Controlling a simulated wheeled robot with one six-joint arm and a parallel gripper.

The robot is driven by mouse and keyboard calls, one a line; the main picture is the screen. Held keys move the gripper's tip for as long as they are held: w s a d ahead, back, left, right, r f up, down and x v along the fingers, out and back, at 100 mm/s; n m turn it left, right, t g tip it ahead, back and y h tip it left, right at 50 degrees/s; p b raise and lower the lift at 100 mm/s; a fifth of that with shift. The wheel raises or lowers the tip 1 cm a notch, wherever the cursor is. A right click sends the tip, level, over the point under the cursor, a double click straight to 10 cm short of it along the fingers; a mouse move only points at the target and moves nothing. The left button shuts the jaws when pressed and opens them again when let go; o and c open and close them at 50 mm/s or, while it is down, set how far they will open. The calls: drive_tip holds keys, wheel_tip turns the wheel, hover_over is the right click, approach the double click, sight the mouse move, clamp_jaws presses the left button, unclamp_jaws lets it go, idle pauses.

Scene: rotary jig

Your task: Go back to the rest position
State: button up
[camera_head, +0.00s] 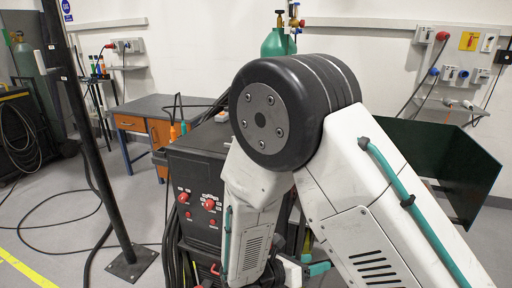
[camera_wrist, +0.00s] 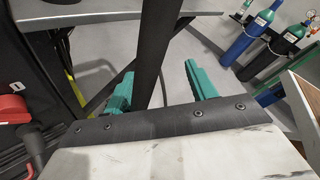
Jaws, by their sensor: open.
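My gripper (camera_wrist: 161,84) shows in the wrist view as two teal fingers set well apart, open, with nothing held between them. A dark upright post (camera_wrist: 151,50) stands in line with the gap between the fingers; I cannot tell how far beyond them it is. In the head view my white arm with its black joint fills the middle and right. Teal parts low in the middle seem to belong to my gripper, but the arm mostly hides them. The rotary jig cannot be made out clearly.
A black machine cabinet (camera_head: 196,200) with red knobs stands close left of my arm. A dark green panel (camera_head: 450,160) is at right. A black post (camera_head: 95,150) and loose cables occupy the left floor. A bench (camera_head: 150,105) stands behind. Gas cylinders (camera_wrist: 250,38) show in the wrist view.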

drive_tip(key=s+d+r+m+g+y, duration=0.1)
drive_tip(key=s+d+r+m+y, duration=0.3)
drive_tip(key=s+r+m, duration=0.3)
drive_tip(key=s+d+r+m+g+y, duration=0.2)
drive_tip(key=s+d+r+m+y, duration=0.2)
drive_tip(key=r+m, duration=0.6)
drive_tip(key=s+d+r+m+g+y, duration=0.1)
drive_tip(key=s+d+r+m+y, duration=0.3)
drive_tip(key=s+r+m, duration=0.4)
drive_tip(key=s+m+y, duration=0.1)
drive_tip(key=m, duration=0.2)
drive_tip(key=shift+s+r+m+g+y, duration=0.3)
drive_tip(key=shift+m+g+y, duration=0.1)
